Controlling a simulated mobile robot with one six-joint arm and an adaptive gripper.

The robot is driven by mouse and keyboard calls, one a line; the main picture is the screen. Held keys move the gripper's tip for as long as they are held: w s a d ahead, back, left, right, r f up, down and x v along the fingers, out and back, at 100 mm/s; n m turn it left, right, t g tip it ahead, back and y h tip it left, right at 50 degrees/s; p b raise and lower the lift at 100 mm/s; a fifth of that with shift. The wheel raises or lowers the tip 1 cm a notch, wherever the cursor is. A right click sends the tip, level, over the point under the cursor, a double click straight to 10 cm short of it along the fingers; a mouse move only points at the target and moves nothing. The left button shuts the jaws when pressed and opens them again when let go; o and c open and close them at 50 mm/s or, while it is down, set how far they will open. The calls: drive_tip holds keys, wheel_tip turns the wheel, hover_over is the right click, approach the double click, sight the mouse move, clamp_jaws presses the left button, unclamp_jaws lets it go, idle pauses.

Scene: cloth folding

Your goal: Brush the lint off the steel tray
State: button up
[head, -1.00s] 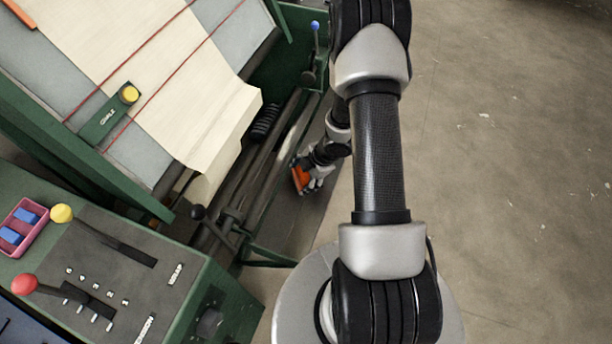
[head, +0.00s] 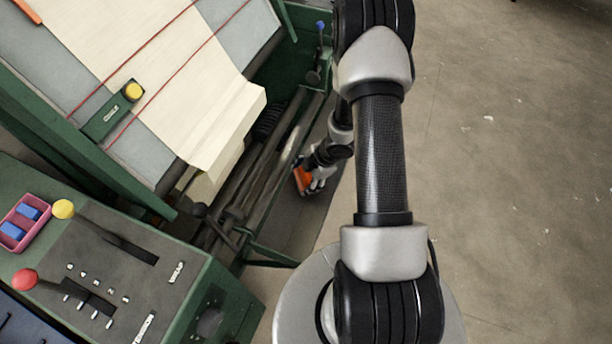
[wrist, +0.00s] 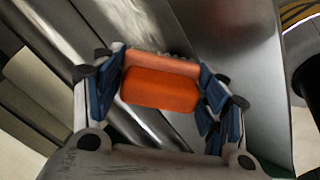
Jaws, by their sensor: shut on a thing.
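My gripper (wrist: 160,88) is shut on an orange brush (wrist: 160,90), with its blue finger pads on both sides of it. A strip of dark bristles shows along the brush's far edge. The shiny steel tray (wrist: 235,50) lies under and beyond the brush in the wrist view. In the head view the orange brush (head: 303,180) and my gripper (head: 314,182) are low beside the green machine, over the tray (head: 308,220). I cannot tell whether the bristles touch the tray. Pale streaks on the metal could be lint or reflections.
The green machine with cream cloth (head: 205,125) stands at left, with dark rollers (head: 265,170) close beside my gripper. A control panel (head: 110,260) with red and yellow knobs is at lower left. The concrete floor (head: 510,200) at right is open.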

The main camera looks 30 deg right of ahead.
drive_tip(key=shift+w+a+f+b, duration=0.2)
drive_tip(key=shift+f+b, duration=0.2)
drive_tip(key=shift+f, duration=0.2)
drive_tip(key=shift+d, duration=0.1)
